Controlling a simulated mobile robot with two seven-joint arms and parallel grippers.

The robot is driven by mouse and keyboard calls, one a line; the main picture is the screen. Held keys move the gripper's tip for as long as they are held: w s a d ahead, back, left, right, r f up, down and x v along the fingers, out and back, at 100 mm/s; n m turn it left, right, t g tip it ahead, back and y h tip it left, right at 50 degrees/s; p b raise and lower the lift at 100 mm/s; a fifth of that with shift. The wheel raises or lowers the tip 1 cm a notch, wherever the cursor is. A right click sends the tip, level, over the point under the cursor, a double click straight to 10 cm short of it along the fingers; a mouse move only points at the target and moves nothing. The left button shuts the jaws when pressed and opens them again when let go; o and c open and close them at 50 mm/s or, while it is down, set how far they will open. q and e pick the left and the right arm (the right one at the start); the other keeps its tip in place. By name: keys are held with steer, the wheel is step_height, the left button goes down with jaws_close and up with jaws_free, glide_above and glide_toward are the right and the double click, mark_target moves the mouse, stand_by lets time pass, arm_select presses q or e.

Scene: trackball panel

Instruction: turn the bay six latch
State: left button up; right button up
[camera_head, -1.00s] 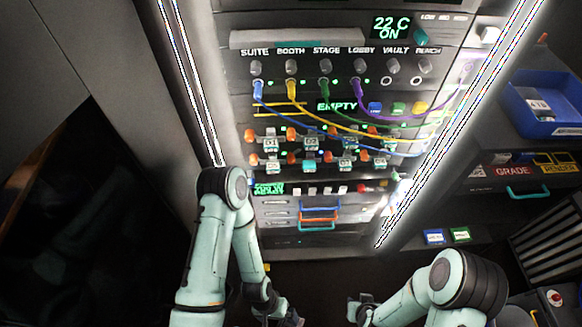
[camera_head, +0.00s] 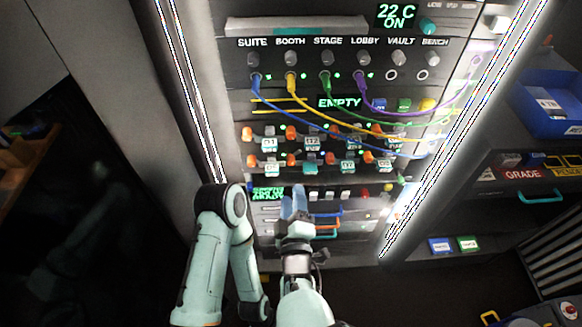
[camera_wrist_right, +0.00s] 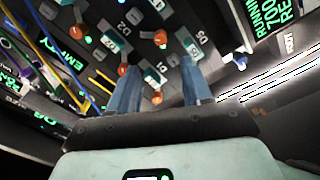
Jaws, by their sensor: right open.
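The bay six latch (camera_head: 292,161) seems to be the orange-knobbed one in the lower latch row, left of a teal-and-white tag (camera_head: 311,170). Its label is too small to read surely in the head view. In the right wrist view, an orange knob (camera_wrist_right: 160,38) shows near the tag that seems to be bay six (camera_wrist_right: 160,9). My right gripper (camera_head: 294,190) is open and empty in front of the panel, just below the latch rows. Its two blue fingers (camera_wrist_right: 160,66) are spread, apart from the latch. My left arm is folded at lower left; its gripper is not visible.
Blue, yellow, green and purple cables (camera_head: 365,135) hang across the panel above and over the upper latches. Drawer handles (camera_head: 328,228) sit below. A bright light strip (camera_head: 440,165) edges the right side. A blue bin (camera_head: 550,105) stands at far right.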

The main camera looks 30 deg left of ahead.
mark_target(291, 163)
steer(key=x, duration=1)
steer(key=shift+w+a, duration=0.2)
jaws_close()
